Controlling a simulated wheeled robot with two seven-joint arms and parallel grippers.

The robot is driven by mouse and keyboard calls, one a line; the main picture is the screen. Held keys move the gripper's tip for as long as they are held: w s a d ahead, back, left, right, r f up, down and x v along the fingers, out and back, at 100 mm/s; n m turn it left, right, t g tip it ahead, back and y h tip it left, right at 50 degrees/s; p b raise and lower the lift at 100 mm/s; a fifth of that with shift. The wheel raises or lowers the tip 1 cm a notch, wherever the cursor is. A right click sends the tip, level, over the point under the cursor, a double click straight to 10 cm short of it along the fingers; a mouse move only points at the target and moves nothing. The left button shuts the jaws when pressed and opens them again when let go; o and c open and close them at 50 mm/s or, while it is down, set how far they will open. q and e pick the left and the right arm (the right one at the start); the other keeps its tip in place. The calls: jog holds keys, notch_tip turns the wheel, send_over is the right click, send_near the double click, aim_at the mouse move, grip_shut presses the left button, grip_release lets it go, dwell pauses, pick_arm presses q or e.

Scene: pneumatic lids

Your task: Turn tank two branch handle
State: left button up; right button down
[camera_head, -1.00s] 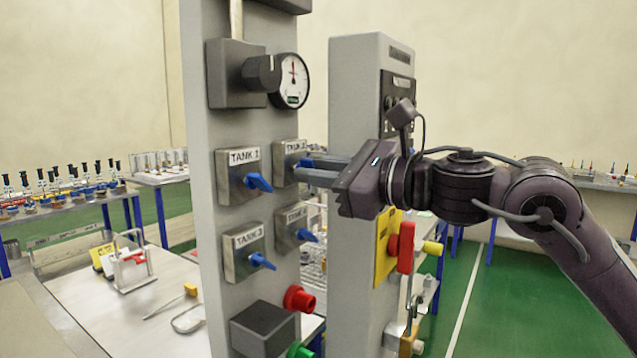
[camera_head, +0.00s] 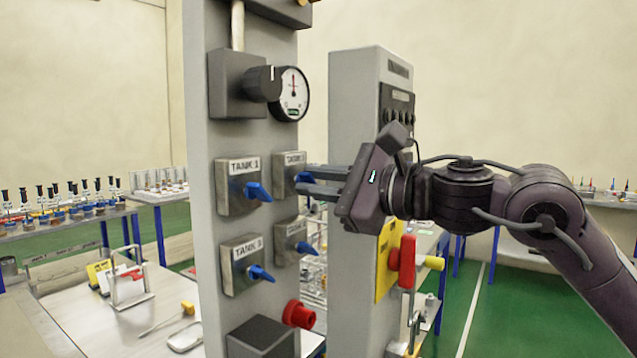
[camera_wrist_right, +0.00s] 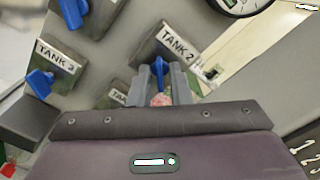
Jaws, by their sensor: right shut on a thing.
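The tank 2 switch box (camera_head: 290,170) is on the grey panel, at the upper right of a group of labelled boxes. In the head view its handle is mostly hidden by my right gripper (camera_head: 310,182), which reaches in from the right. In the right wrist view the TANK 2 label (camera_wrist_right: 177,42) is readable. The blue tank 2 handle (camera_wrist_right: 159,70) stands between the fingertips of my right gripper (camera_wrist_right: 159,84), which is shut on it. A small pinkish patch shows between the fingers; I cannot tell what it is. My left gripper is not in view.
The TANK 1 box (camera_head: 237,186) and TANK 3 box (camera_head: 240,265) have blue handles close by on the left. Another blue-handled box (camera_head: 291,241) is just below. A gauge (camera_head: 291,95) sits above. A second column (camera_head: 350,120) stands close behind my gripper.

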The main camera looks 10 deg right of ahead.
jog(key=c, duration=1.6)
grip_release()
jog(key=b+v, duration=0.2)
jog(key=v, duration=0.5)
jog(key=shift+s+d, duration=0.3)
